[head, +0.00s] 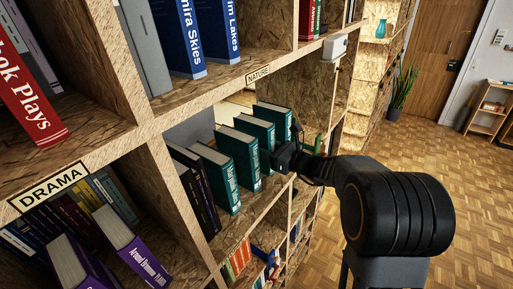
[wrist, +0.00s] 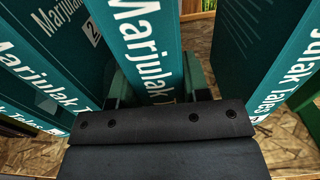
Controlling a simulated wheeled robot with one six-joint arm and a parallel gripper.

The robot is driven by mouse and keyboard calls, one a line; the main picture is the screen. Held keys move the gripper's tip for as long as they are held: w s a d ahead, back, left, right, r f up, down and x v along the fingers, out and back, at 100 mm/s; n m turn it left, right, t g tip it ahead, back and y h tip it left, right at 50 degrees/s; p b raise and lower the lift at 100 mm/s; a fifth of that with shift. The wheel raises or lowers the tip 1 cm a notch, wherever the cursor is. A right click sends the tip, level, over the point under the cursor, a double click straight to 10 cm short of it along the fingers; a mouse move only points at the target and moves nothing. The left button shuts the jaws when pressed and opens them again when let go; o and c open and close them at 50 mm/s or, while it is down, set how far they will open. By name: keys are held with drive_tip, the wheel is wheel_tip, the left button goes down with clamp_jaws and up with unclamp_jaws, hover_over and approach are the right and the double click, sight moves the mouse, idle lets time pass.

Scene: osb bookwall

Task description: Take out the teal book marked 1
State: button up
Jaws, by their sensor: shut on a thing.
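Several teal books stand side by side in the shelf compartment under the NATURE label. My gripper (head: 283,160) is at the spine of the third teal book from the left (head: 257,131) in the head view. In the wrist view my gripper (wrist: 158,92) is shut on a teal book (wrist: 148,40) with white "Marjulak" lettering, one finger on each side of its spine.
Dark books (head: 193,185) stand left of the teal ones. The NATURE board (head: 257,73) runs close above, and a wooden upright (head: 180,165) bounds the left side. The parquet floor (head: 400,135) at the right is mostly open.

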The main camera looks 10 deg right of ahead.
sight(273, 151)
drive_tip(key=shift+r, duration=0.1)
drive_tip(key=shift+c, duration=0.8)
drive_tip(key=shift+s+d, duration=0.1)
drive_tip(key=shift+d, duration=0.05)
drive_tip(key=shift+v, duration=1.4)
drive_tip(key=o, duration=1.1)
drive_tip(key=shift+c, duration=0.4)
drive_tip(key=shift+b, duration=0.3)
